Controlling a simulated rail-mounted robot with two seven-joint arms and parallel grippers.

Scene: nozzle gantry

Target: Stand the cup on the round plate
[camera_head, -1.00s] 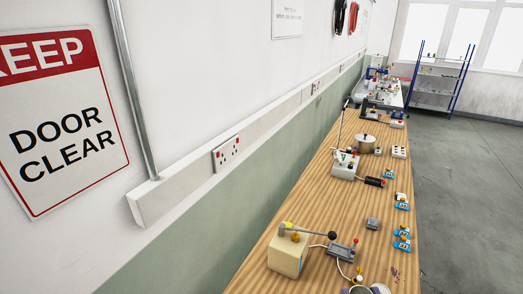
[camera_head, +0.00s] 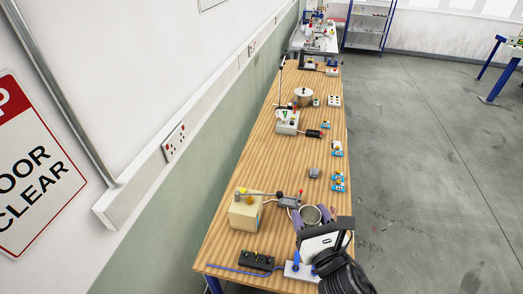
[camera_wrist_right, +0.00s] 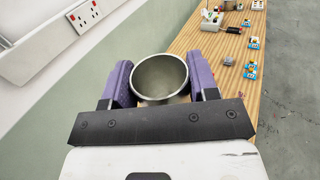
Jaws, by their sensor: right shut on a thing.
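The cup (camera_head: 311,214) is grey and metal-looking, with its open mouth facing up in the head view. My right gripper (camera_head: 314,219) is shut on it near the front right of the wooden bench. In the right wrist view, the cup (camera_wrist_right: 160,80) sits between the two purple fingers of my right gripper (camera_wrist_right: 160,88), its mouth toward the camera. The cup's base is hidden, so I cannot tell whether it touches the bench. I cannot make out the round plate in either view. My left gripper is not in view.
A beige box with a lever (camera_head: 244,213) stands left of the cup. A dark block (camera_head: 256,260) and a blue rod (camera_head: 238,268) lie near the front edge. A lidded pot (camera_head: 304,97) stands farther back. Bare wood lies mid-bench (camera_head: 265,160).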

